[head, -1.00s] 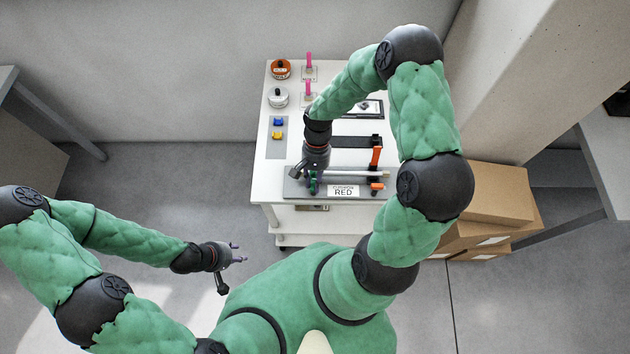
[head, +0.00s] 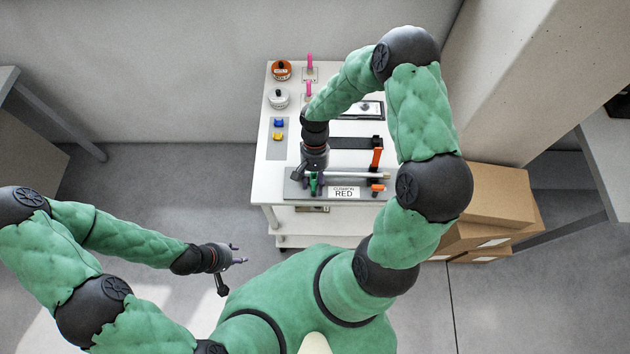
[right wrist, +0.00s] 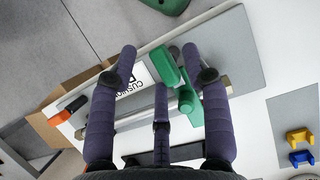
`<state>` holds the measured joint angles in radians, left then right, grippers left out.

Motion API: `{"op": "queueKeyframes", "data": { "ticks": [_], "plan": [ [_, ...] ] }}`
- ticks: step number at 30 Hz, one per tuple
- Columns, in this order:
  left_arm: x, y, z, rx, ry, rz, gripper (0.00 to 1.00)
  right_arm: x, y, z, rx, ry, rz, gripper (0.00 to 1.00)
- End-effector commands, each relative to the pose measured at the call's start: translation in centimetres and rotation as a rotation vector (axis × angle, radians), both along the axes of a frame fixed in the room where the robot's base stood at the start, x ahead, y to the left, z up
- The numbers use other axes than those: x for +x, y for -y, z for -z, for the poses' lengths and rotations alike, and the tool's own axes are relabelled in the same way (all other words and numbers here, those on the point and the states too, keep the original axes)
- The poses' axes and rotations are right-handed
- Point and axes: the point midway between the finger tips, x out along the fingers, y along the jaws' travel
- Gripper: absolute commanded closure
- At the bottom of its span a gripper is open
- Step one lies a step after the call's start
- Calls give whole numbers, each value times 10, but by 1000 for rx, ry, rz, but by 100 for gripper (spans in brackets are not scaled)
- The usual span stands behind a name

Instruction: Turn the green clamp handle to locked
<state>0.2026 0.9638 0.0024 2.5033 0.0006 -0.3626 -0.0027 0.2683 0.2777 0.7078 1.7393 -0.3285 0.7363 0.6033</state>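The green clamp handle (right wrist: 176,72) sits on a grey plate at the front of the white cart. In the right wrist view it lies between my right gripper's purple fingers (right wrist: 161,62), close to the right-hand finger and well apart from the left-hand one. My right gripper is open around it; I cannot tell whether a finger touches it. In the head view my right gripper (head: 318,184) hangs over the plate's left end and partly hides the green handle (head: 313,184). My left gripper (head: 239,254) is open and empty, over the floor left of my base.
A grey bar (head: 350,175) and an orange handle (head: 376,158) lie to the right of the green handle. Blue and yellow clips (head: 278,130) lie at left. Cardboard boxes (head: 500,195) stand right of the cart.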

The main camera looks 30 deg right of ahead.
Motion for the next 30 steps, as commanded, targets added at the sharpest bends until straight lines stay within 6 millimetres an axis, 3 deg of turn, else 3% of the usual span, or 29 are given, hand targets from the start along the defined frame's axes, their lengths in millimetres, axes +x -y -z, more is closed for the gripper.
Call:
{"op": "queueKeyframes", "data": {
  "ticks": [11,24,30],
  "plan": [
    [0,0,0,0,0,0,60,4,2,-8,-1,3,2,51],
    [0,0,0,0,0,0,60,30,17,-81,-1,4,2,51],
    [0,0,0,0,0,0,60,38,22,-104,-1,2,1,51]
  ]
}}
